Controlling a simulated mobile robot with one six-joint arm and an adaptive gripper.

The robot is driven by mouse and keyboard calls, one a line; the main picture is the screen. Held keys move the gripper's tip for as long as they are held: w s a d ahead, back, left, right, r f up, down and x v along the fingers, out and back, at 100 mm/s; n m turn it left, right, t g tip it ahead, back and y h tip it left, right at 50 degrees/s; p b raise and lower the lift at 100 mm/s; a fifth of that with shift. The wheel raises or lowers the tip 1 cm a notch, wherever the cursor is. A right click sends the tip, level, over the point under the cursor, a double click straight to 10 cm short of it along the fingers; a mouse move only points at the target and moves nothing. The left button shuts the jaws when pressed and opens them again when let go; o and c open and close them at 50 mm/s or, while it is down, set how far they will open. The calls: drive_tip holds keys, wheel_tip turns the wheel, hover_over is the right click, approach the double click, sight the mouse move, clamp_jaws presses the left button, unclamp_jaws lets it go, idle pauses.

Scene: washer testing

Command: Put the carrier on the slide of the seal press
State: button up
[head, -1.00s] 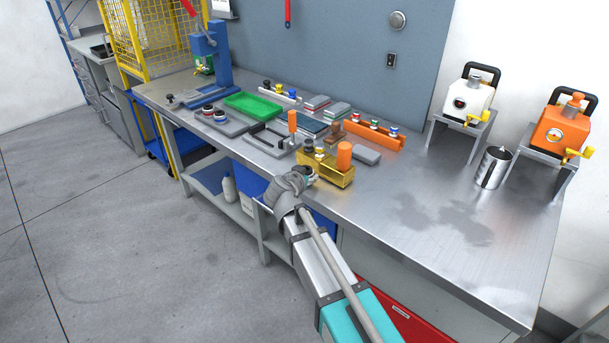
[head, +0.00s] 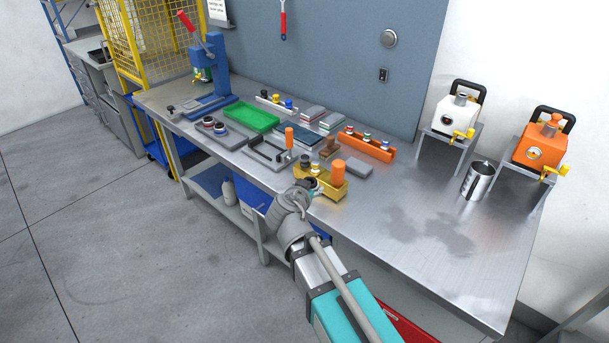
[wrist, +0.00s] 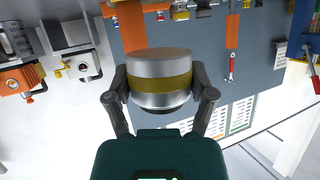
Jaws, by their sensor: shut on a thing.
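My gripper (wrist: 160,90) is shut on a round silver piece with a gold band, which looks like the carrier (wrist: 160,68). In the head view my gripper (head: 311,188) is by the bench's front edge, close to the yellow block; the held piece is mostly hidden there by my wrist. The blue seal press (head: 208,70) with a red lever stands at the bench's far left end. Its low slide (head: 205,106) with a dark knob lies in front of it.
The yellow block (head: 325,186) with an orange handle is beside my gripper. A grey plate with round parts (head: 232,134), a green tray (head: 251,117) and an orange rack (head: 366,147) crowd the bench. A steel cup (head: 476,180) stands right. The bench's front right is clear.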

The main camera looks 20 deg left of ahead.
sight(312, 185)
drive_tip(key=shift+s+d+r+p, duration=0.2)
drive_tip(key=shift+s+d+r, duration=0.1)
drive_tip(key=shift+s, duration=0.25)
drive_tip(key=shift+s+d+r+p, duration=0.25)
drive_tip(key=shift+s+d, duration=0.1)
drive_tip(key=shift+s, duration=0.15)
drive_tip(key=shift+s+d+r+p, duration=0.15)
drive_tip(key=shift+s+d+r, duration=0.15)
drive_tip(key=shift+s, duration=0.25)
drive_tip(key=shift+r+p, duration=1.25)
drive_tip(key=shift+p, duration=0.05)
drive_tip(key=shift+s, duration=0.15)
